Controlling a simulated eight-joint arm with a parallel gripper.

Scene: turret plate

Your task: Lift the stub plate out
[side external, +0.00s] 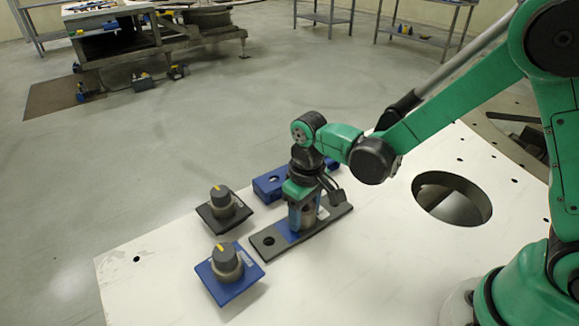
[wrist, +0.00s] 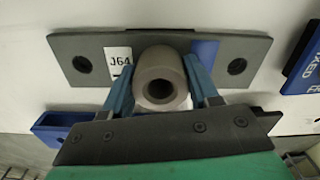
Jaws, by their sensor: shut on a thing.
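The stub plate is a long dark grey plate (side external: 268,246) with a hole near each end, lying flat at the white table's left part. In the wrist view the plate (wrist: 225,48) carries a white J64 label, a blue band and a round hollow metal stub (wrist: 160,82) standing at its middle. My gripper (side external: 303,214) points down over the plate with its blue fingers shut on the stub. In the wrist view my gripper (wrist: 160,88) has one finger on each side of the stub. I cannot tell whether the plate is clear of the table.
A black plate with a grey knob (side external: 223,205) and a blue plate with a grey knob (side external: 228,265) stand left of the stub plate. A blue block (side external: 268,187) lies close behind it. A large round hole (side external: 452,198) opens in the white table (side external: 375,265) to the right.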

